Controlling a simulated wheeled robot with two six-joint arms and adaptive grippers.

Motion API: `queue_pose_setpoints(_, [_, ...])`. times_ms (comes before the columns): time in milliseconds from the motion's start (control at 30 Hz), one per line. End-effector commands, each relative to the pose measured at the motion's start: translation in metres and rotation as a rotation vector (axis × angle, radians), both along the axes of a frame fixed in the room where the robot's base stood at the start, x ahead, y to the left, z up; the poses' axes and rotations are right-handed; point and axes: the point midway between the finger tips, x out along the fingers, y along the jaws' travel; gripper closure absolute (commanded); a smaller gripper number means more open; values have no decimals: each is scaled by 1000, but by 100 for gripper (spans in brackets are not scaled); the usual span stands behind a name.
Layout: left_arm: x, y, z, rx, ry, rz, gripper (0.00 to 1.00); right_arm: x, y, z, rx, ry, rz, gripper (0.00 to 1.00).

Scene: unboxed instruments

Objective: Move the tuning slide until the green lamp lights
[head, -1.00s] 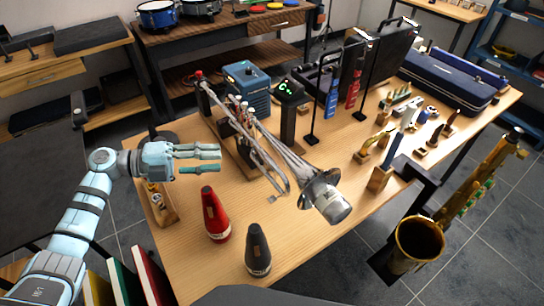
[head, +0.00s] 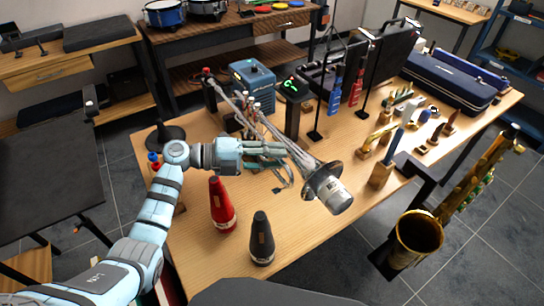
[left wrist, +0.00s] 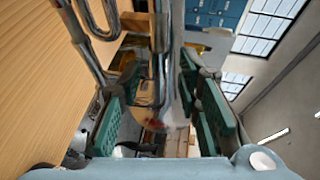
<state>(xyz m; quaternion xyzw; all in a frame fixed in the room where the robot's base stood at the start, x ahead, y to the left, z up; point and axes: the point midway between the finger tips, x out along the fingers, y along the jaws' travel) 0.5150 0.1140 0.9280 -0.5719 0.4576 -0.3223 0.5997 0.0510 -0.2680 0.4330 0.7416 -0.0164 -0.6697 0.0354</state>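A silver brass instrument (head: 238,105) lies across a stand on the wooden table, with valves in the middle and a bell holding a grey mute (head: 333,194). My left gripper (head: 284,152) has reached its tubing near the loop at its near side. In the left wrist view a silver tube (left wrist: 160,70) runs between the green-padded fingers (left wrist: 160,118), which stand apart; I cannot tell whether they touch it. The fingers hide part of the tubing. A black post (head: 292,92) behind the instrument shows a small green glowing display. My right gripper is not in view.
A red mute (head: 220,205) and a black mute (head: 261,240) stand upright in front of my left gripper. A blue box (head: 252,78) is behind the instrument.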

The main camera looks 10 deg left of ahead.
Motion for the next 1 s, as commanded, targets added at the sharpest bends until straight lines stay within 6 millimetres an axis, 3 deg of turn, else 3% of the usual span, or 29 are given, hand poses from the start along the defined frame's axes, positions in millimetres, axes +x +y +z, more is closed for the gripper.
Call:
queue_pose_setpoints(100, [0,0,0,0,0,0,72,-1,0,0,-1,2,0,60])
queue_pose_setpoints(300, [0,1,0,0,0,0,100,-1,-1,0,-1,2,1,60])
queue_pose_setpoints(933, [0,9,0,1,0,1,100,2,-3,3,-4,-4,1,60])
queue_pose_setpoints(1000, [0,10,-1,2,1,1,82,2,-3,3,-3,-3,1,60])
